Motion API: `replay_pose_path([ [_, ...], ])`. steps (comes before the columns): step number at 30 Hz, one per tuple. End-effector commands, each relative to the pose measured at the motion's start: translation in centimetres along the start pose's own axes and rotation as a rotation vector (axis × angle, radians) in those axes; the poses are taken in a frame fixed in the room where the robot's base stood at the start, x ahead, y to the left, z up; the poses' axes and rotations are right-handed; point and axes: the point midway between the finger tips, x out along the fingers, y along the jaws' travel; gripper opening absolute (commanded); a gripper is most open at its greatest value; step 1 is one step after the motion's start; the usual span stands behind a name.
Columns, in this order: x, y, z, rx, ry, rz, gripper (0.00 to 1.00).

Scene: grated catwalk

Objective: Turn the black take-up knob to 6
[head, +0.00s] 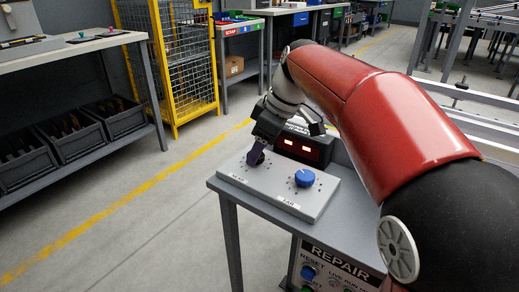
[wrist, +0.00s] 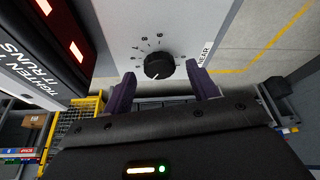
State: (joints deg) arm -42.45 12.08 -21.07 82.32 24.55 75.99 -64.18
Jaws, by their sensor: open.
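The black take-up knob (wrist: 159,65) sits on a light grey panel, with a ring of marks and small digits beside it. A pale line on the knob faces the lower edge of the wrist view; the digits are too small to read surely. My gripper (wrist: 161,70) is open, its two purple fingers on either side of the knob with gaps visible. In the head view my gripper (head: 257,153) is over the left part of the control box (head: 320,205) and hides the black knob.
A blue knob (head: 304,178) stands on the same box, right of my gripper. A dark unit with red lit displays (head: 298,147) stands behind it. The box rests near the left edge of a grey bench (head: 233,205). A yellow cage (head: 172,60) and open floor lie beyond.

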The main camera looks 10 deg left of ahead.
Motion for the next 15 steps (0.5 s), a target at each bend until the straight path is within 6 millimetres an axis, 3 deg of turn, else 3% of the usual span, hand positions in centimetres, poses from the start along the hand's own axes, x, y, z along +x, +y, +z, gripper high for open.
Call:
replay_pose_path([
  [11, 0.95, 0.02, 0.02, 0.001, 0.0, 0.001, 0.59],
  [15, 0.93, 0.02, 0.02, 0.001, 0.0, 0.002, 0.43],
])
